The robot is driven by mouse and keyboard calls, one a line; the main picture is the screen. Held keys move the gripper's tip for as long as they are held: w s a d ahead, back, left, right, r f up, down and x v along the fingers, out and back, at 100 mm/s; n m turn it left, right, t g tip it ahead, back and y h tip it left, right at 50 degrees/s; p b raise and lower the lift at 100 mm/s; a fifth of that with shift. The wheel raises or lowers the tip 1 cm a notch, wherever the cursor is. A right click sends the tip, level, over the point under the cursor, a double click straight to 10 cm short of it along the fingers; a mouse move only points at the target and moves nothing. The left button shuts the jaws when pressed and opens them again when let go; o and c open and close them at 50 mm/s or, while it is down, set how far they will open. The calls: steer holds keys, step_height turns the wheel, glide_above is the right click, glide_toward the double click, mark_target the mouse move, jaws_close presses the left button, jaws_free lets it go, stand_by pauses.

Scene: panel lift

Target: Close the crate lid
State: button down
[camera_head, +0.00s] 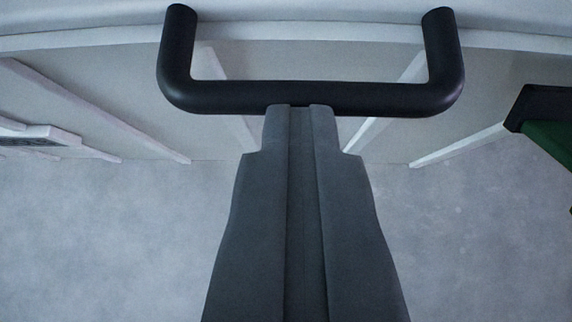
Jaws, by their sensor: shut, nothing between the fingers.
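A pale panel, which looks like the crate lid (300,62), spans the top of the view, with a white edge strip and light ribs on its greyish face. A black U-shaped handle (312,96) is fixed to it, its bar running nearly level across the picture. My gripper (300,107) is shut and empty, its two grey fingers pressed together and pointing up the picture. The fingertips meet the lower edge of the handle bar in the view, near its middle. I cannot tell whether they touch it. The rest of the crate is not clearly seen.
Grey floor (110,235) shows bare on both sides of my gripper. A green thing with a black edge (545,120) juts in at the right. A white piece with a dark inset (45,134) is at the left edge.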

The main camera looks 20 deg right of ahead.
step_height(320, 180, up, 10)
stand_by(0.7)
steer(key=shift+d, duration=0.1)
